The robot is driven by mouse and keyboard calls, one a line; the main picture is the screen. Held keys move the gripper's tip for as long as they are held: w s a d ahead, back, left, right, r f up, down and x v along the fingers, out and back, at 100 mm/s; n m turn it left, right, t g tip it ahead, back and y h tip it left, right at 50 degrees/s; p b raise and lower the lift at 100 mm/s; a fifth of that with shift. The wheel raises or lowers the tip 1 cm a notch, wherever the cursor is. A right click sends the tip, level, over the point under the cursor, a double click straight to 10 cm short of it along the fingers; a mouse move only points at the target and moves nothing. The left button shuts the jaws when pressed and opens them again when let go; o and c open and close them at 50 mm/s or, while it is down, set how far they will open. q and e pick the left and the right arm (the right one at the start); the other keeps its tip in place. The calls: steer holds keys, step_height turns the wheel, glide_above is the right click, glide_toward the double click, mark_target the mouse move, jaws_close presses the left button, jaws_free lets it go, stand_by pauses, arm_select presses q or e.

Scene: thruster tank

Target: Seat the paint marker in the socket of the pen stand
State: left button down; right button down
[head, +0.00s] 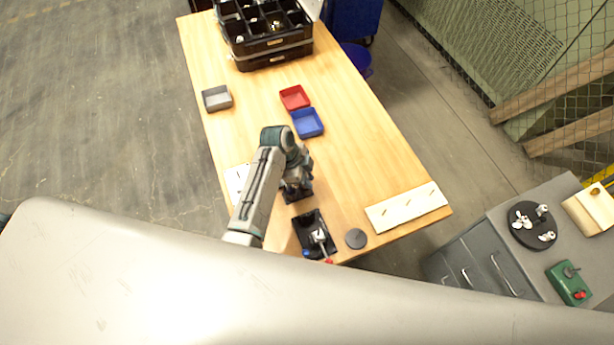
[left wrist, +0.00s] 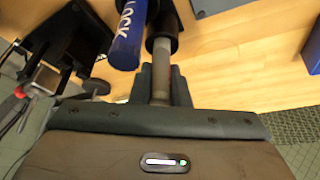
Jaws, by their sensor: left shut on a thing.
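My left gripper (head: 297,180) is over the near part of the wooden table. In the left wrist view its dark fingers (left wrist: 161,88) are shut on a slim grey shaft with a wider black end, which I take for the paint marker (left wrist: 162,62). A blue cylinder lettered LOCK (left wrist: 126,45) is close beside it; I cannot tell whether they touch. In the head view a dark block (head: 299,195), probably the pen stand, is below the gripper and partly hidden by it. Its socket does not show clearly. My right gripper is not in view.
A black tray (head: 299,228) with small tools is at the near edge, beside a grey disc (head: 356,238). A pale pegged board (head: 405,208) lies right. Blue (head: 308,123), red (head: 294,97) and grey bins (head: 217,98) are farther back. The table centre-right is clear.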

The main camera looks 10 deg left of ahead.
arm_select(q)
steer(key=shift+f, duration=0.2)
stand_by(0.4)
steer(key=c, duration=1.3)
jaws_free()
steer(key=shift+r, duration=0.1)
steer(key=d+p+v, duration=0.1)
steer(key=v, duration=1.3)
steer(key=shift+r, duration=0.45)
steer(key=shift+w+d, duration=0.1)
steer(key=shift+d, duration=0.1)
